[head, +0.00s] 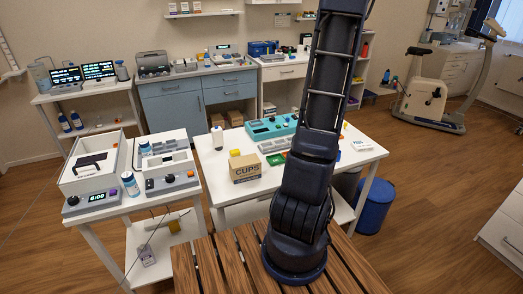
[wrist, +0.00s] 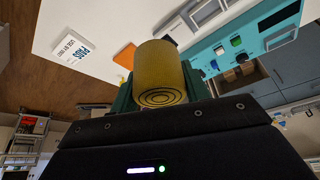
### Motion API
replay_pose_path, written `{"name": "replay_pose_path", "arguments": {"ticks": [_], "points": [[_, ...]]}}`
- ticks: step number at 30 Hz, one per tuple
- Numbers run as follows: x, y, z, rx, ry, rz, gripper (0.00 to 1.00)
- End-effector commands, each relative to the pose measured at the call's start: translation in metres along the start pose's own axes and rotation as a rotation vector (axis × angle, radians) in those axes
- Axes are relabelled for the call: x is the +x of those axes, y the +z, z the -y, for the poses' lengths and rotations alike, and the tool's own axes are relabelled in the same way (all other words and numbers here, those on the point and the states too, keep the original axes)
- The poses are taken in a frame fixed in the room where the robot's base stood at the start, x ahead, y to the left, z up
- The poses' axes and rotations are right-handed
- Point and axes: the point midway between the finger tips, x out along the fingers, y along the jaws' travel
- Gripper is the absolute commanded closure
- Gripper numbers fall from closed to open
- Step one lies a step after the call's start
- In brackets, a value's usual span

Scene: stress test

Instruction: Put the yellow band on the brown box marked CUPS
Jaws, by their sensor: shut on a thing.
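The brown box marked CUPS (head: 245,172) stands on the left part of the white table in the head view. The yellow band (wrist: 160,72) is a rolled coil with rings showing on its end. My gripper (wrist: 158,88) is shut on it, with dark green fingers at either side. The coil is held over the white table in the wrist view. In the head view my own arm hides the gripper and the band. The CUPS box is not seen in the wrist view.
The white table (head: 212,178) also bears a teal device (head: 270,127), a white bottle (head: 217,137), a small yellow thing (head: 234,153) behind the box, and a white PADS pack (head: 362,144). An orange piece (wrist: 125,56) lies near the band in the wrist view.

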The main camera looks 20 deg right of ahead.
Motion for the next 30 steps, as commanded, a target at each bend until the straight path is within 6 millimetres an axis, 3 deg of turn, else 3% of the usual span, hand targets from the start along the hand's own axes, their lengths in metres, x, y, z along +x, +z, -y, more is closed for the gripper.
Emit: {"name": "replay_pose_path", "arguments": {"ticks": [17,30], "points": [[-0.025,0.025,0.087,-0.548,-0.228,-0.002,0.76],[-0.063,0.066,0.176,-1.192,-0.495,0.0,0.76]]}}
